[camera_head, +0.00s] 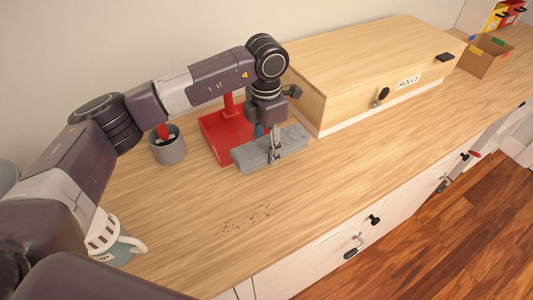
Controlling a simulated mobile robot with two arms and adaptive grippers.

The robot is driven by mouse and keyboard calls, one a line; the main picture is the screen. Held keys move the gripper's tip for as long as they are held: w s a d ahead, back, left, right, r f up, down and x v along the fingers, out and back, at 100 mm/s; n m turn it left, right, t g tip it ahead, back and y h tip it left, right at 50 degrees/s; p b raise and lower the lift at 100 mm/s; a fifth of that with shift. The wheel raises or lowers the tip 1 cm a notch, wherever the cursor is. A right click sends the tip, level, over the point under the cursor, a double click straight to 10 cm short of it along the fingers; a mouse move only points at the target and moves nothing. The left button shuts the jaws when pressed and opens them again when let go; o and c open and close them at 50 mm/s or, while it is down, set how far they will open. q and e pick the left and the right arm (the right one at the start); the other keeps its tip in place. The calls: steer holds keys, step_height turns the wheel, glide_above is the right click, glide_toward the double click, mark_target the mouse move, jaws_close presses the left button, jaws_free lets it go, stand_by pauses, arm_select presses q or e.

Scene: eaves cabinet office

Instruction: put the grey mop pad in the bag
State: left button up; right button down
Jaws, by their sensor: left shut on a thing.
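The grey mop pad (292,142) is a flat, oblong, speckled grey piece in front of the red dustpan. My left gripper (274,155) points down over its middle and is shut on it. I cannot tell whether the pad touches the worktop or hangs just above it. I cannot make out a bag in this view. My right gripper is not in view.
The red dustpan (212,139) lies right behind the pad. Dark crumbs (246,218) lie on the worktop (330,190). A wooden cabinet labelled ROLLS (350,62) and an open cardboard box (480,59) stand right.

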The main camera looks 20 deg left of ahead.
arm_select(q)
steer(key=shift+f+p, duration=0.5)
steer(key=shift+f, duration=1.75)
steer(key=shift+f, duration=0.1)
steer(key=o, duration=0.6)
steer(key=shift+f, duration=0.1)
steer(key=o, duration=0.4)
